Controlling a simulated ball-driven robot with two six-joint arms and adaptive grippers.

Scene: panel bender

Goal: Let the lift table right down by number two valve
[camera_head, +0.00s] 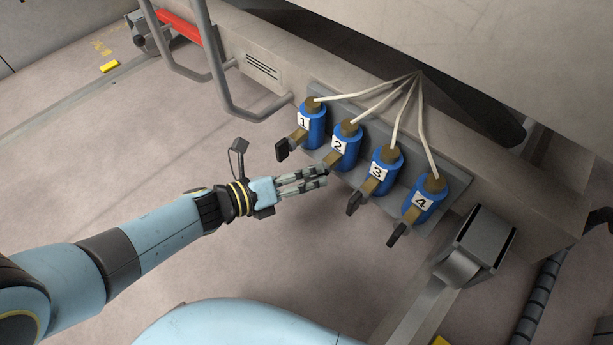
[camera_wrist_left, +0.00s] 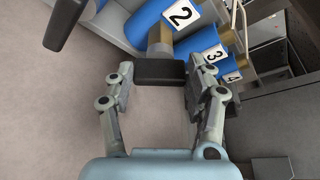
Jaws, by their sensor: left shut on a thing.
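Number two valve (camera_head: 350,152) is a blue cylinder with a white label and a brass stem, second in a row on a grey plate. Its black handle (camera_wrist_left: 160,72) lies between the fingers of my left gripper (camera_head: 322,176) in the left wrist view. The left gripper is shut on this handle, and its fingers hide most of it in the head view. A large pale slab (camera_head: 500,45) over the valves may be the lift table; its height cannot be told. My right gripper is not in view.
Valve 1 (camera_head: 316,126), valve 3 (camera_head: 390,170) and valve 4 (camera_head: 434,203) flank it closely, each with a dark handle. White hoses (camera_head: 426,130) rise from them. A grey rail (camera_head: 222,85) stands at upper left. The floor on the left is mostly clear.

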